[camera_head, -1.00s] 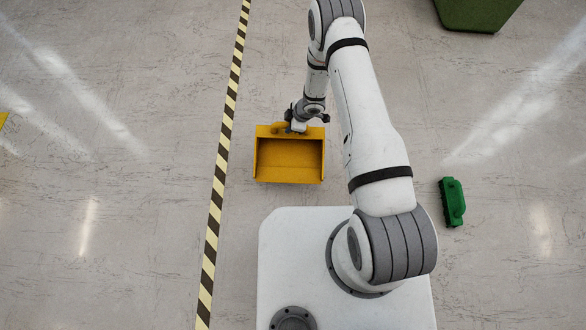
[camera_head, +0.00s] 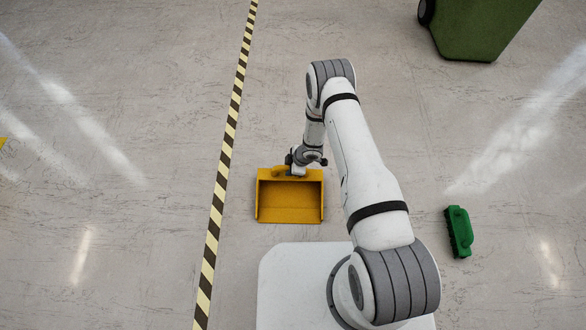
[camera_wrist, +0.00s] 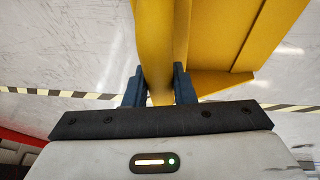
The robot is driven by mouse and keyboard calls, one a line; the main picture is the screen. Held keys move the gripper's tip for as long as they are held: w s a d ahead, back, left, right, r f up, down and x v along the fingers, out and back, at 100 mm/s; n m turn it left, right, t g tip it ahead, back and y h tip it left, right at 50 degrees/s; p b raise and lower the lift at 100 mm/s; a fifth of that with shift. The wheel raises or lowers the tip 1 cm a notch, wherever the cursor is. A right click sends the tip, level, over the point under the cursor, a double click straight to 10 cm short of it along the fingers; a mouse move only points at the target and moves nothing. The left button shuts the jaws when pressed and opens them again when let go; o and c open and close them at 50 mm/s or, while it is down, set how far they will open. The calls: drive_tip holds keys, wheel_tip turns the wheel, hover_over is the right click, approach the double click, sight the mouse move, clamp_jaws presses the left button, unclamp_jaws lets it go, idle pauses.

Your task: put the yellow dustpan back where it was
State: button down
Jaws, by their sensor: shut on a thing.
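The yellow dustpan (camera_head: 290,202) is in the middle of the head view, its open pan facing up and towards my base. My gripper (camera_head: 299,168) is at its far edge, shut on its handle. In the wrist view the yellow handle (camera_wrist: 154,45) runs between the two dark fingers of my gripper (camera_wrist: 159,85), and part of the pan (camera_wrist: 225,35) shows to the right. I cannot tell whether the dustpan touches the floor.
A black-and-yellow striped floor line (camera_head: 222,165) runs left of the dustpan. A green brush (camera_head: 459,231) lies on the floor to the right. A green wheeled bin (camera_head: 480,25) stands at the far right. The floor between is clear.

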drive_tip(key=c, duration=1.2)
unclamp_jaws()
